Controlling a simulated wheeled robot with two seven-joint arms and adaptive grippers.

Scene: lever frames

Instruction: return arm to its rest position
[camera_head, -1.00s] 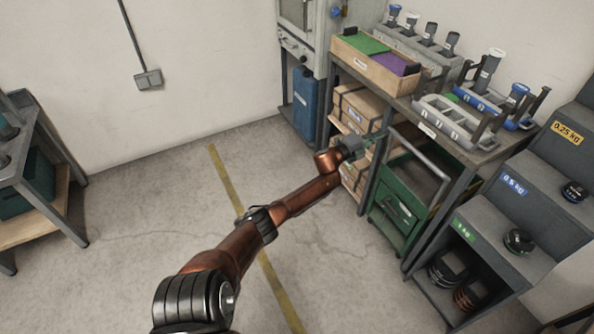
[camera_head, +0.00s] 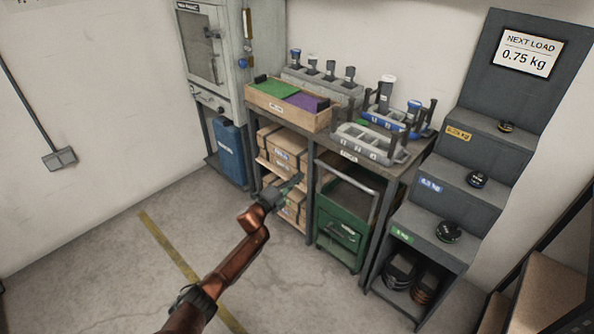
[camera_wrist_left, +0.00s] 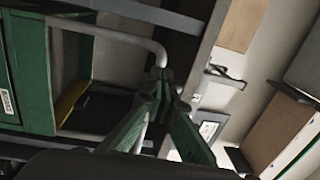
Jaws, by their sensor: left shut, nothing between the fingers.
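My left arm (camera_head: 236,262) reaches up from the bottom of the head view. Its gripper (camera_head: 292,183) is shut and empty, in front of the cardboard boxes under the workbench and left of the green cart. In the left wrist view its fingers (camera_wrist_left: 163,84) come together with nothing between them. The cart's grey handle (camera_wrist_left: 125,31) shows beside the fingertips there; I cannot tell the gap between them. My right arm and gripper are in neither view.
The workbench (camera_head: 411,147) carries a wooden tray (camera_head: 258,101) and grey racks. Under it stand boxes (camera_head: 283,148) and the green cart (camera_head: 338,235). A stepped weight stand (camera_head: 462,180) is at right. Floor (camera_head: 100,260) at left is clear.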

